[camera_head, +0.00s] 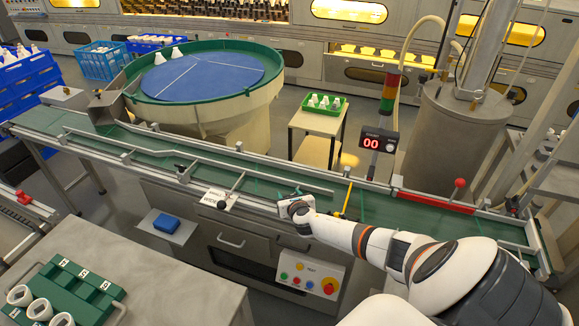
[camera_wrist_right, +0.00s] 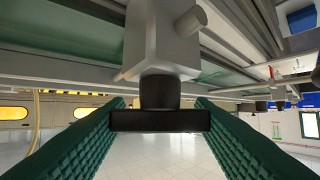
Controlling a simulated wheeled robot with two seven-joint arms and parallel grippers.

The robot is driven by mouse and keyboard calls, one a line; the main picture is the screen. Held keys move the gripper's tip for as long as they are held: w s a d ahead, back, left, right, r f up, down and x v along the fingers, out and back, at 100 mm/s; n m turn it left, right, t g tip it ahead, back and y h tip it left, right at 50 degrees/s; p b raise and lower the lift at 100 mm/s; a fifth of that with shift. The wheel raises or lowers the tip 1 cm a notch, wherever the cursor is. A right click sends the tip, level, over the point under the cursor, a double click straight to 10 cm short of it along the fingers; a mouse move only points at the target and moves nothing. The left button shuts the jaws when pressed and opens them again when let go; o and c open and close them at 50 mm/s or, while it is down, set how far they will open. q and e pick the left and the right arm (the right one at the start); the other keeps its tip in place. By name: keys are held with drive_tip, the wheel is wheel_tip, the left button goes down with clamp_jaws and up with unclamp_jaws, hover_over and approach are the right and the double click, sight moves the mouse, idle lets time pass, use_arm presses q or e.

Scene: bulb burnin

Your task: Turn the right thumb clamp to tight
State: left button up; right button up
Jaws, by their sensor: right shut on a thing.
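The right thumb clamp (camera_wrist_right: 160,121) fills the middle of the right wrist view. It has a black crossbar on a short black stem under a grey block (camera_wrist_right: 160,45). My right gripper (camera_head: 291,206) is at the near rail of the conveyor in the head view and hides the clamp there. Its green ridged fingers stand on either side of the black crossbar, shut on its two ends. The crossbar lies straight across between the fingers. Another black knob (camera_head: 221,204) is further left on the same rail. My left gripper is not in view.
The green conveyor (camera_head: 400,208) runs across behind my gripper. A yellow rod (camera_head: 346,201) stands just right of it. A counter post (camera_head: 378,140) reads 00. A button panel (camera_head: 307,279) sits below. A green fixture (camera_head: 75,283) lies on the bench at lower left.

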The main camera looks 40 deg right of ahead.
drive_tip(key=m+g+h, duration=0.1)
drive_tip(key=m+h, duration=0.1)
drive_tip(key=shift+a+m+g+h+p, duration=0.1)
drive_tip(key=shift+m+g+h+p, duration=0.25)
drive_tip(key=shift+m+g+h, duration=1.05)
drive_tip(key=shift+m+g, duration=0.1)
drive_tip(key=shift+m, duration=0.1)
use_arm(q)
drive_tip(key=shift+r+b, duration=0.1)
drive_tip(key=shift+b, duration=0.45)
use_arm(e)
drive_tip(key=shift+m+g+h, duration=0.5)
drive_tip(key=shift+m+g, duration=0.4)
drive_tip(key=o, duration=1)
